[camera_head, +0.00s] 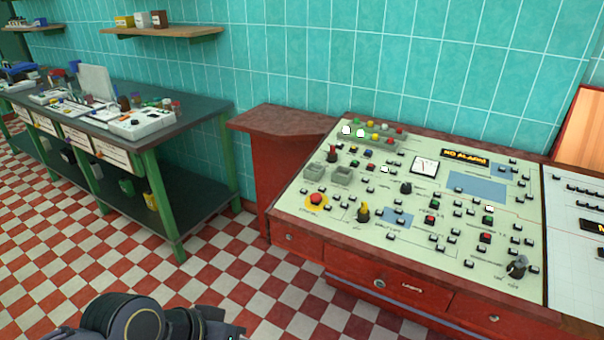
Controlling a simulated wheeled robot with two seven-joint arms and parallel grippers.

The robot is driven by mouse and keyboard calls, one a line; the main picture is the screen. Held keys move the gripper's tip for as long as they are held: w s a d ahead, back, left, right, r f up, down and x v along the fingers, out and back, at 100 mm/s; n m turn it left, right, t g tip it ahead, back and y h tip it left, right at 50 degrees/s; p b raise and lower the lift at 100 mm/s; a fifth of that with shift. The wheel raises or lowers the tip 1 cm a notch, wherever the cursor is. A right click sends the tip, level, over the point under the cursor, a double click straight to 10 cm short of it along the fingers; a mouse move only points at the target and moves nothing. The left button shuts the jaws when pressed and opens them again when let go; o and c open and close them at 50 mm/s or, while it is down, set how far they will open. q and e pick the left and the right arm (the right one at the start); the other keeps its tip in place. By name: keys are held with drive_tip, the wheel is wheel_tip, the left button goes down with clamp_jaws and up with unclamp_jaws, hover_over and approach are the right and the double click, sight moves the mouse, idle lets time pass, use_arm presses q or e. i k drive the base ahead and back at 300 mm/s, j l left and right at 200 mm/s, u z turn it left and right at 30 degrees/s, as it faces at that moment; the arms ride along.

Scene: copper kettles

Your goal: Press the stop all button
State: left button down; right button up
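A red mushroom-shaped button (316,199) on a yellow round plate sits at the front left of the sloped control panel (300,223). It looks like an emergency stop, but I cannot read a label on it. Other red buttons also show on the panel, one near the middle (431,219) and one farther right (485,238). A dark part of my arm (150,322) shows at the bottom left, in front of the panel and apart from it. Neither gripper shows in the view.
The panel carries a yellow knob (363,212), black knobs, a dial gauge (424,166) and a "NO ALARM" display (465,157). A green-legged workbench (205,118) stands left, a red side cabinet (285,119) beside the panel. Checkered floor (235,270) lies clear between them.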

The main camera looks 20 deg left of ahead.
sight(316, 198)
drive_tip(key=i+l+u, duration=0.1)
drive_tip(key=i+u, duration=0.25)
drive_tip(key=i, duration=0.75)
